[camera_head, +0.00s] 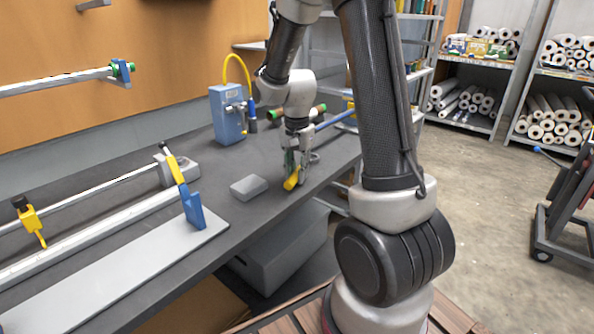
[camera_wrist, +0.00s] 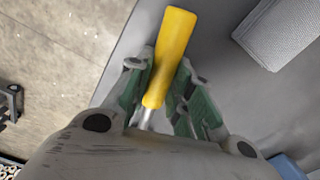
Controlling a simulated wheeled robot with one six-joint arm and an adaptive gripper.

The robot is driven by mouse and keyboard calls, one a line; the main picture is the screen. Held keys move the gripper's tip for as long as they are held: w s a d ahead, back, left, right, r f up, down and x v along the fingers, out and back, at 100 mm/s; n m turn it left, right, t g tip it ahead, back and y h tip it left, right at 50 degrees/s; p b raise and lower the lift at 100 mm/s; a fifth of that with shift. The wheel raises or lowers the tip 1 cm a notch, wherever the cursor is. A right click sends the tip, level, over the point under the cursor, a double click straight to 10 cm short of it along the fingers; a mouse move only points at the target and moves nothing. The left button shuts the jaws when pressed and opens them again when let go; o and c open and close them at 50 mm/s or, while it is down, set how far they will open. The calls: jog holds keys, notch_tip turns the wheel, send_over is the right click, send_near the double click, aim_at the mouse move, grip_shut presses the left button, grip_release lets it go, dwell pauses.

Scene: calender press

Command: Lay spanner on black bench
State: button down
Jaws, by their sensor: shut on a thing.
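The black bench (camera_head: 225,168) runs along the wall; its dark top also shows in the wrist view (camera_wrist: 230,88). My gripper (camera_head: 295,172) is over the far right part of the bench, close to the front edge. In the wrist view its green-padded fingers (camera_wrist: 166,95) are shut on a tool with a yellow handle (camera_wrist: 174,45) and a short metal shank, which I take for the spanner. The yellow handle also shows below the fingers in the head view (camera_head: 292,180). The tool's head is hidden. I cannot tell whether the handle touches the bench.
A grey block (camera_head: 249,187) lies on the bench left of my gripper. A blue box (camera_head: 228,115) with a yellow hose stands behind. A long metal plate (camera_head: 120,265) with a blue clamp (camera_head: 192,206) fills the left. Bare bench top lies around the block.

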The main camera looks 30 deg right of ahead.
jog(key=shift+f, duration=0.4)
jog(key=c, duration=1.2)
grip_release()
notch_tip(320, 180, up, 12)
jog(key=shift+s+a+r+n+t, duration=0.3)
jog(key=shift+s+r+n+t, duration=0.85)
jog(key=shift+s, duration=2.4)
jog(key=shift+s+a+r+n+t, duration=0.3)
jog(key=shift+s+r+n, duration=0.95)
jog(key=shift+s+n, duration=1.7)
jog(key=shift+s+a+r+n+t, duration=0.3)
jog(key=shift+s+r+n+t, duration=0.7)
jog(key=shift+s, duration=3.1)
